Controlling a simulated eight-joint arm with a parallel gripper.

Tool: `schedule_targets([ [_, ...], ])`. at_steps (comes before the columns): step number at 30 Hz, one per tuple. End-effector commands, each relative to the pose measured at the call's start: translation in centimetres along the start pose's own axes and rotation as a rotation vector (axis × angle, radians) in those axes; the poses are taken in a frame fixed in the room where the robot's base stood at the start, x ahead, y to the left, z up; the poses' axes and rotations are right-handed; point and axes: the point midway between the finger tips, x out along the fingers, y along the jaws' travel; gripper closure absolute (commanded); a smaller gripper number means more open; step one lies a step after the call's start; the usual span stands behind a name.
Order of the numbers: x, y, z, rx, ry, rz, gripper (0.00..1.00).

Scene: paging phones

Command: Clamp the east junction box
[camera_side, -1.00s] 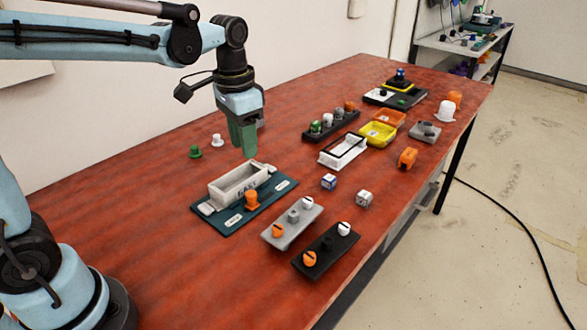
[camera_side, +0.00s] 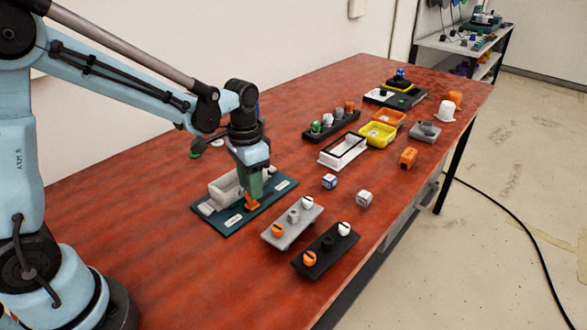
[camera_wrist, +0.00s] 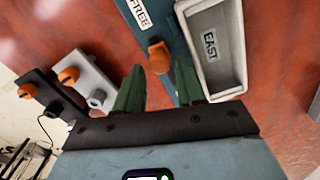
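The east junction box is an open pale grey box (camera_side: 222,189) on a dark teal base plate (camera_side: 232,223). In the wrist view its EAST label shows on the box (camera_wrist: 212,45), and the plate carries a FREE label. An orange knob (camera_wrist: 158,56) stands on the plate beside the box; it also shows in the side view (camera_side: 251,205). My gripper (camera_wrist: 160,66) is open, its green fingers apart with the knob in line with the gap. In the side view my gripper (camera_side: 251,194) is low over the knob and hides its upper part. Contact cannot be told.
A grey plate (camera_side: 283,238) and a black plate (camera_side: 315,263) with orange and white knobs lie in front. Two small cubes, the blue-white one (camera_side: 329,181) and the white one (camera_side: 364,198), lie to the right. A white frame tray (camera_side: 335,162) stands behind them.

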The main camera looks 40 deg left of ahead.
Motion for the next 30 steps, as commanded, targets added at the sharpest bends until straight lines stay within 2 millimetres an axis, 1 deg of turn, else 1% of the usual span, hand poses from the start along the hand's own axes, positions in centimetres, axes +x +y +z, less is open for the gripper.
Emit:
schedule_targets([
  [3,1.0,0.0,0.0,0.0,0.0,0.0,0.62],
  [6,1.4,0.0,0.0,0.0,0.0,0.0,0.62],
  [15,1.5,0.0,0.0,0.0,0.0,0.0,0.62],
  [17,1.5,0.0,0.0,0.0,0.0,0.0,0.69],
  [18,1.5,0.0,0.0,0.0,0.0,0.0,0.76],
  [23,1.5,0.0,0.0,0.0,0.0,0.0,1.0],
  [30,1.5,0.0,-0.1,0.0,0.0,0.0,1.0],
])
